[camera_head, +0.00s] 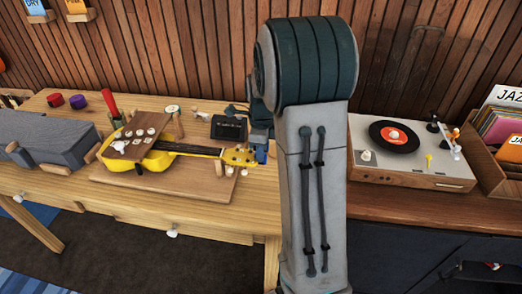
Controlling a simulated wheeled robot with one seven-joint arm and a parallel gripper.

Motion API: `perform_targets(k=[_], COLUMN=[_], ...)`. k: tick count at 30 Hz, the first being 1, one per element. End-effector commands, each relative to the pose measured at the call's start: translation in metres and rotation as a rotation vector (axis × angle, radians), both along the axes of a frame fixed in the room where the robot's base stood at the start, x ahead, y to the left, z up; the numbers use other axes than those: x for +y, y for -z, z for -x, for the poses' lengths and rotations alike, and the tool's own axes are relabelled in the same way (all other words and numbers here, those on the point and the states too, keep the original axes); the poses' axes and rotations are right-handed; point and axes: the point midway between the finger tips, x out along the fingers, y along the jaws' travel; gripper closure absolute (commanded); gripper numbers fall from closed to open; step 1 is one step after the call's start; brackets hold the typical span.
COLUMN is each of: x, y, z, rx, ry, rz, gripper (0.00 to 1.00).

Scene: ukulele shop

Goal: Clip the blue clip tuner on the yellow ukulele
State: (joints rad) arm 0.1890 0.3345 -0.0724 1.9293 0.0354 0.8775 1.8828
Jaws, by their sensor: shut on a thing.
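The yellow ukulele (158,161) lies on its back on a wooden board on the workbench. Its dark neck points right, and its yellow headstock (238,155) with pegs reaches past a small wooden support. My gripper (260,143) is beside the headstock's right end, mostly hidden behind my own arm. It is shut on a small blue thing (262,154), which looks like the blue clip tuner and is only partly visible. I cannot tell whether the blue piece touches the headstock.
A wooden board (205,192) bears the ukulele. A grey padded block (45,140) lies at left. A black box (229,128) stands behind the neck. A red-handled tool (112,108) stands behind the body. A record player (410,160) and record crate (491,165) are at right.

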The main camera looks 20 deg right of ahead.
Motion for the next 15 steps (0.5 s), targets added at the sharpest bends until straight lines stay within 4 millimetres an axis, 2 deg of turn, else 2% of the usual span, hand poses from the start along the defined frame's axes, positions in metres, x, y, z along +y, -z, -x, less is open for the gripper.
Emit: perform_targets(k=[15], x=[0.0059], y=[-0.0002], z=[-0.004], rx=[0.0], ry=[0.0], rz=[0.0], gripper=[1.0])
